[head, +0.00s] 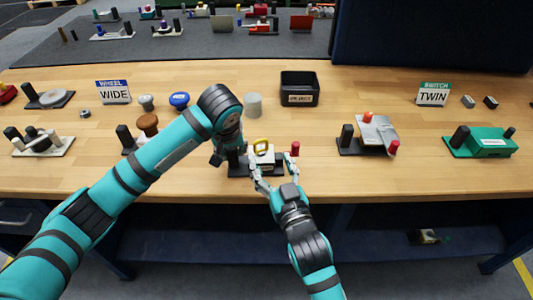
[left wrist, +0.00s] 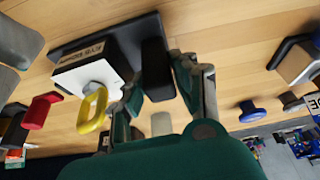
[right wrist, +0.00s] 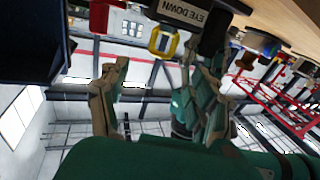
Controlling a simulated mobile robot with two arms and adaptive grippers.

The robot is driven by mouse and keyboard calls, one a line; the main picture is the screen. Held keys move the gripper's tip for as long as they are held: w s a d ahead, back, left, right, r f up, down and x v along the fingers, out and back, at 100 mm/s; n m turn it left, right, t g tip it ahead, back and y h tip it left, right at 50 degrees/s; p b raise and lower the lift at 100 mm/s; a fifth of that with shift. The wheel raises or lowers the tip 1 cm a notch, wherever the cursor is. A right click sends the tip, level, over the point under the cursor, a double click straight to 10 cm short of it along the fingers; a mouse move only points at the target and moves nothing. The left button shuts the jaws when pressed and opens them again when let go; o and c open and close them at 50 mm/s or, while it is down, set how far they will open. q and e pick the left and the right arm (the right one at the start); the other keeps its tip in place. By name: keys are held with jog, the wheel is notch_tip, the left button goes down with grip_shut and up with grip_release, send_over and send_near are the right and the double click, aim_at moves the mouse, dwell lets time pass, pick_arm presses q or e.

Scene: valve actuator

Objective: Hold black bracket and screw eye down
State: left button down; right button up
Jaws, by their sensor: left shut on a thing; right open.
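The yellow screw eye (head: 261,146) stands up on a white block (head: 263,159) on a black base. It also shows in the left wrist view (left wrist: 92,108) and the right wrist view (right wrist: 163,41). The block's label reads "EYE DOWN" (right wrist: 187,12). The black bracket is an upright post (left wrist: 155,66) at one end of the base. My left gripper (left wrist: 157,82) is shut on it, one finger on each side. My right gripper (head: 273,166) is open and empty at the block's front, its fingers apart, with the eye beyond the tips in the right wrist view.
A red knob (head: 295,148) stands just right of the block. A grey cylinder (head: 253,105) and a black bin (head: 300,89) stand behind. A mushroom-shaped brown knob (head: 148,124) is at left, and a fixture with a grey plate (head: 376,133) is at right.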

jog(key=shift+s+d, duration=0.25)
jog(key=shift+s, duration=0.4)
